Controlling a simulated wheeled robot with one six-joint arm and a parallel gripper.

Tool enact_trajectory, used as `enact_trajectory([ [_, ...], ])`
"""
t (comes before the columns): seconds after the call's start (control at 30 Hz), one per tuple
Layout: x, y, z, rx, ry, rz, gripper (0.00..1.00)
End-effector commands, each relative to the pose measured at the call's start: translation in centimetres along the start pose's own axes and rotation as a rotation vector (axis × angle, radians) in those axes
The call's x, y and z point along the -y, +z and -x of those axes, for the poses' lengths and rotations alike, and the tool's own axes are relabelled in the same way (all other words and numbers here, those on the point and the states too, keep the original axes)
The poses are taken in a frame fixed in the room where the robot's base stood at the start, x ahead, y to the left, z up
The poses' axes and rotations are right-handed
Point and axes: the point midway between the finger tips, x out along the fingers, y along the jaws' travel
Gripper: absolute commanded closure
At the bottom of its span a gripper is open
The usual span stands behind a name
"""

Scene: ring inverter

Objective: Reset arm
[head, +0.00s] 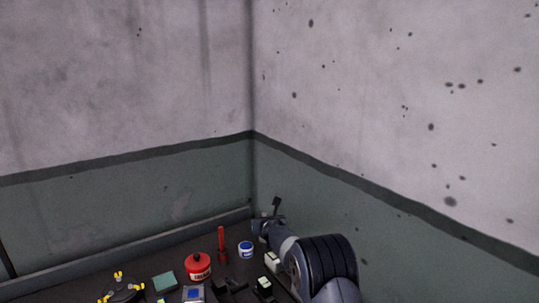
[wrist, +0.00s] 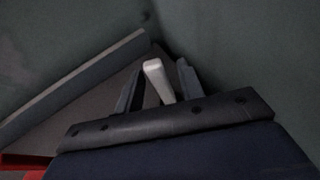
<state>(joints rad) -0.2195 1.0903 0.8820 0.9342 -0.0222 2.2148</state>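My gripper (head: 268,222) is at the end of my arm at the far corner of the dark table, near where the two walls meet. In the wrist view my gripper (wrist: 158,85) shows two dark fingers spread apart. A pale grey bar (wrist: 156,78) shows between them, with gaps visible beside it. I cannot tell whether it is part of my gripper or a separate thing. A dark round device with yellow parts (head: 121,291), perhaps the ring inverter, is at the lower left of the head view, partly cut off.
The table holds a red canister (head: 198,267), a red upright tool (head: 222,246), a blue and white jar (head: 246,250), a teal box (head: 164,281) and several small items. A raised ledge (head: 150,245) runs along the back. Walls close in behind and right of my arm.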

Motion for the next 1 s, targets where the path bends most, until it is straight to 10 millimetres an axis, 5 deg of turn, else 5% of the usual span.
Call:
enact_trajectory([
  [0.6, 0.0, -0.2, -0.6, 0.000, 0.000, 0.000, 0.63],
  [1.0, 0.0, -0.3, 1.9, 0.001, 0.000, 0.000, 0.63],
])
